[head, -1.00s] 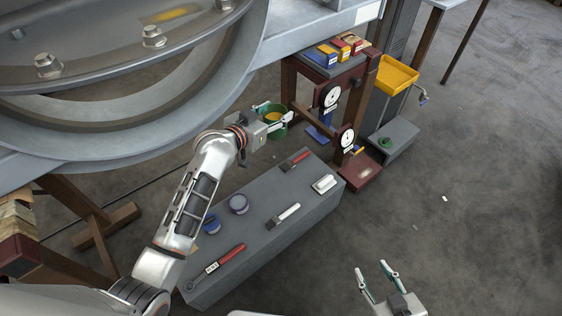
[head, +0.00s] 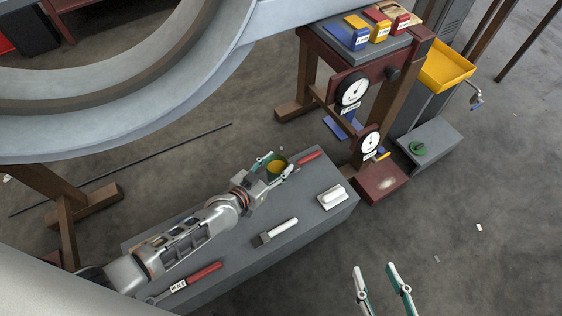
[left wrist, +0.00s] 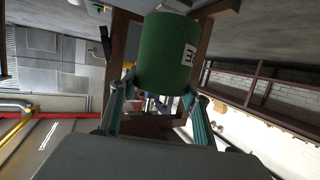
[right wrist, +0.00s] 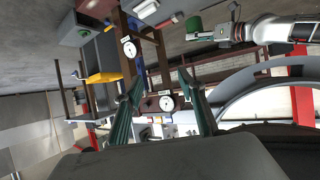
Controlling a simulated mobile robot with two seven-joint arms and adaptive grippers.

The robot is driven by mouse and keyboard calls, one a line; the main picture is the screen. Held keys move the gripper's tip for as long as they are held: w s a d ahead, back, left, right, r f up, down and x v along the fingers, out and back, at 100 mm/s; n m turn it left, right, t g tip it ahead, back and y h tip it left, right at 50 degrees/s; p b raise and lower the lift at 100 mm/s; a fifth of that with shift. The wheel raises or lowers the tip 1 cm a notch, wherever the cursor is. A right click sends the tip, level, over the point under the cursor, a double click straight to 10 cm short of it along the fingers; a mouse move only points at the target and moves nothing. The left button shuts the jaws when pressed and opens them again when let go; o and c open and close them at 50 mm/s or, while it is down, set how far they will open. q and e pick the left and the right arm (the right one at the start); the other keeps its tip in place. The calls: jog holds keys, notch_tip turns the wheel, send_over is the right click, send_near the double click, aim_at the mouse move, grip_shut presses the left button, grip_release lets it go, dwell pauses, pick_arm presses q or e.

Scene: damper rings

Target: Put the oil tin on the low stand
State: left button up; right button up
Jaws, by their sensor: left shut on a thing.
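The oil tin looks like the green tin with a yellow top (head: 276,166). My left gripper (head: 281,170) is shut around it, holding it over the far edge of a long, low grey bench (head: 318,220). Whether the tin touches the bench, I cannot tell. In the left wrist view the tin (left wrist: 165,55) sits between the fingers, with a white label on its side; it also shows in the right wrist view (right wrist: 193,25). My right gripper (head: 377,270) is open and empty, right of the bench. Which piece is the low stand is unclear; the bench is one candidate.
On the bench lie a red-handled tool (head: 200,275), a brush (head: 276,232), a white block (head: 332,197) and a red-handled item (head: 310,159). A gauge stand (head: 380,185) and a grey box with a green thing (head: 417,149) stand beyond. Open floor lies right.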

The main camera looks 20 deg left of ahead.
aim_at(272, 179)
pick_arm(q)
jog(key=shift+s+f, duration=0.1)
jog(key=shift+f, duration=0.25)
jog(key=shift+r, duration=0.1)
pick_arm(e)
jog(key=shift+w+r, duration=0.1)
jog(key=shift+r, duration=0.05)
jog(key=shift+w+r, duration=0.1)
pick_arm(q)
jog(key=shift+r, duration=0.1)
jog(key=f, duration=0.1)
jog(key=f+b, duration=0.1)
jog(key=shift+s+f, duration=0.3)
jog(key=shift+s, duration=0.05)
notch_tip(272, 179, down, 2)
jog(key=shift+f+b, duration=0.25)
jog(key=shift+b, duration=0.65)
jog(key=shift+w+f+b, duration=0.1)
jog(key=shift+f+b, duration=0.15)
jog(key=shift+b, duration=0.05)
jog(key=shift+w+r, duration=0.15)
jog(key=shift+r, duration=0.05)
pick_arm(e)
jog(key=a, duration=0.1)
jog(key=a+m, duration=0.2)
jog(key=shift+a+r+t+y, duration=0.15)
jog(key=shift+r+t+y, duration=0.1)
jog(key=shift+t+y, duration=0.15)
jog(key=shift+f, duration=0.1)
